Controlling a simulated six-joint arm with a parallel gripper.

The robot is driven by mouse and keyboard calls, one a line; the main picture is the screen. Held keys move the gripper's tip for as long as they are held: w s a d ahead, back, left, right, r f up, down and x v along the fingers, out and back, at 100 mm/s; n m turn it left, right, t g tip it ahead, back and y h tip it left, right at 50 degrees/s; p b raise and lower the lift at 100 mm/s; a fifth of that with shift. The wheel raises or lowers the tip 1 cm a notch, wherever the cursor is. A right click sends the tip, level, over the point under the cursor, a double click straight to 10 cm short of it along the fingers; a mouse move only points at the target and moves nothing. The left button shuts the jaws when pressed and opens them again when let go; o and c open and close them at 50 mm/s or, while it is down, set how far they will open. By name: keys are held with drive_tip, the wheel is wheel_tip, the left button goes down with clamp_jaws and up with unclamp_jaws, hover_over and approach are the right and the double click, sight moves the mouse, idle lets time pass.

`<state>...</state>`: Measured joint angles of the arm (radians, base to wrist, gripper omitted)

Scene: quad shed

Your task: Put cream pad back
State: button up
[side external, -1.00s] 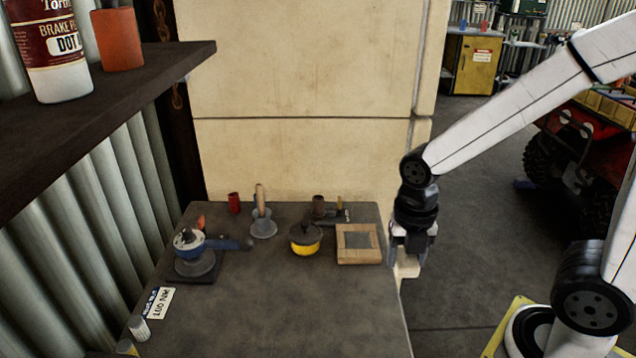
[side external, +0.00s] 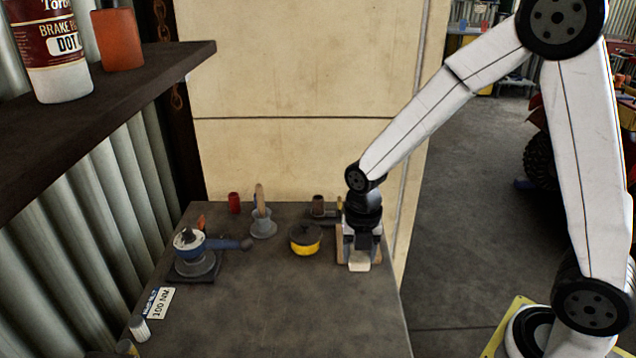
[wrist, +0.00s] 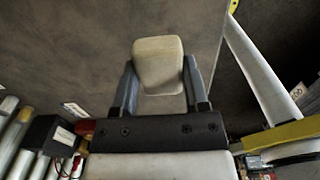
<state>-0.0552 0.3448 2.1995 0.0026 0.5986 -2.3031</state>
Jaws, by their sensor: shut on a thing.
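The cream pad (wrist: 158,62) is a pale block with rounded corners, held between the two fingers of my gripper (wrist: 158,82) in the wrist view. In the side external view, my gripper (side external: 360,250) points down at the wooden frame (side external: 341,248), and the pad's pale lower end (side external: 359,267) shows just below the fingers. My gripper hides most of the square wooden frame; only strips of its sides show. I cannot tell whether the pad touches the frame or hangs above it.
A yellow pot with a dark lid (side external: 305,240) stands close left of the frame. A grey cup with a wooden handle (side external: 262,222), a red can (side external: 234,203) and a blue-and-grey tool (side external: 195,255) stand farther left. The table's front middle (side external: 280,310) is clear.

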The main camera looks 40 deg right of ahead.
sight(343, 279)
drive_tip(key=shift+w+f, duration=0.75)
drive_tip(key=shift+f, duration=0.2)
drive_tip(key=shift+w+f, duration=0.75)
drive_tip(key=shift+f, duration=0.15)
drive_tip(key=shift+w+f, duration=0.3)
drive_tip(key=shift+f, duration=1.5)
drive_tip(key=shift+f, duration=0.15)
drive_tip(key=o, duration=1.2)
drive_tip(key=shift+o, duration=0.2)
wheel_tip(343, 279, up, 12)
